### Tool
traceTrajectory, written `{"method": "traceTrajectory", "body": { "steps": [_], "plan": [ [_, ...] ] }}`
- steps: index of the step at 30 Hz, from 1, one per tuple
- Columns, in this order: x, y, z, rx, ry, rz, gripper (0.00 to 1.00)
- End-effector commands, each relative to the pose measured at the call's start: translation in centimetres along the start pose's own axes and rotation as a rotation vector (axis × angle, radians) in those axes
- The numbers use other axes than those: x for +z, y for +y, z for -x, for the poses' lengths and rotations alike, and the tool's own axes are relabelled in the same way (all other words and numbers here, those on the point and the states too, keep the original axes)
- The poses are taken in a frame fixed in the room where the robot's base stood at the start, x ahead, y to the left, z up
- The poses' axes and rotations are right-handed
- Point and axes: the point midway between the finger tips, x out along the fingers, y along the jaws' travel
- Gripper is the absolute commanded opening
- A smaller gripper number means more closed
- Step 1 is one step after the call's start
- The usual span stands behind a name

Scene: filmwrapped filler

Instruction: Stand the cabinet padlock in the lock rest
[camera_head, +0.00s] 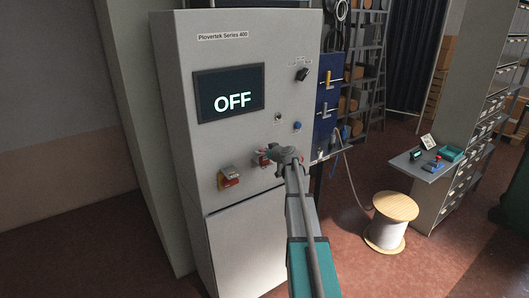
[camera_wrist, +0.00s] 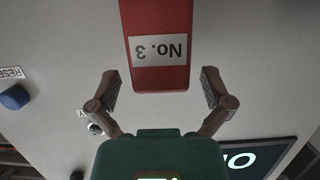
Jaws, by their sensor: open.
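A red block with a white label reading "No. 3", which looks like the padlock (camera_wrist: 160,75), shows upside down at the top middle of the wrist view. My gripper (camera_wrist: 160,88) is open, with one finger on each side of the block and a gap at both sides. In the head view my gripper (camera_head: 274,155) is at the cabinet front, partly covering a small red thing (camera_head: 262,160). A second red fixture with a pale plate (camera_head: 228,178) is on the cabinet to its left. I cannot tell which part is the lock rest.
The grey cabinet (camera_head: 240,240) has a display (camera_head: 229,92) reading OFF, a black knob (camera_head: 302,74) and a blue button (camera_head: 297,126). A blue panel (camera_head: 328,90) stands to its right. A cable spool (camera_head: 388,220) and small desk (camera_head: 425,166) are further right.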

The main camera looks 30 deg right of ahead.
Motion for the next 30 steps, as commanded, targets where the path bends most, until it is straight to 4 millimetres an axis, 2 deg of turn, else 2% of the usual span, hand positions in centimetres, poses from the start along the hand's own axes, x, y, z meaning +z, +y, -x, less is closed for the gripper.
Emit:
{"method": "traceTrajectory", "body": {
  "steps": [11,30],
  "plan": [
    [-1.9,0.0,0.6,0.000,0.000,0.000,1.00],
    [-7.0,0.0,2.1,0.000,0.000,0.000,1.00]
  ]
}}
